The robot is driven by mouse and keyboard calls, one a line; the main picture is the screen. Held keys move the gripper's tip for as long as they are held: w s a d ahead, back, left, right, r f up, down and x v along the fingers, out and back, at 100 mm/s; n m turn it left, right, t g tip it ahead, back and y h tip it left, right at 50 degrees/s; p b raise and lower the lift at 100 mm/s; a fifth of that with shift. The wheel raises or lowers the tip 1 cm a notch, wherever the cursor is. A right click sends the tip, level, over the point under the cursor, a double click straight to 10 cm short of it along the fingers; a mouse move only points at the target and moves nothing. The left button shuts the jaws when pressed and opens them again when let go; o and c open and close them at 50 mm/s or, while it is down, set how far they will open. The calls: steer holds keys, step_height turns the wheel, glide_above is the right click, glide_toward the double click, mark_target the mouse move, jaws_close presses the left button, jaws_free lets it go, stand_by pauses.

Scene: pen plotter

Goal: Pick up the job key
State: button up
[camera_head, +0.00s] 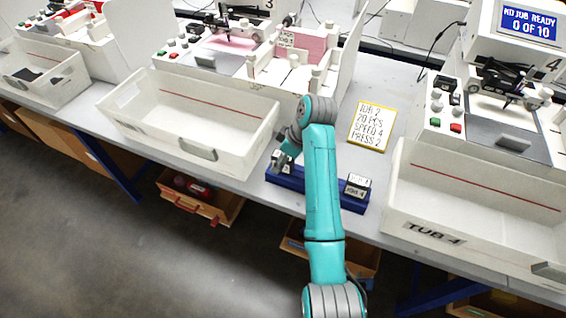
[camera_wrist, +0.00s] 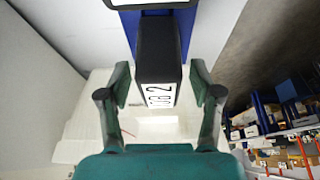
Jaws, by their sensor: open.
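A black job key (camera_wrist: 158,65) with a white label, its lettering ending in 2, stands in the blue rack (camera_wrist: 132,38) in the wrist view. My gripper (camera_wrist: 161,88) is open, with one finger on each side of this key and a visible gap on both sides. In the head view my gripper (camera_head: 282,161) is at the left end of the blue rack (camera_head: 287,182), and the key there is mostly hidden. Another black key (camera_head: 356,187) with a white label, seemingly JOB 4, stands at the rack's right end. My arm hides the rack's middle.
A white tub (camera_head: 190,115) is left of the rack, and another marked TUB 4 (camera_head: 470,200) is right. A screen (camera_head: 528,24) reads NO JOB READY, 0 OF 10. The rack lies near the table's front edge.

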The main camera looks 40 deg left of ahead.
steer(key=shift+s+a+f, duration=0.1)
steer(key=shift+a+f, duration=0.2)
steer(key=shift+f, duration=0.3)
steer(key=c, duration=1.2)
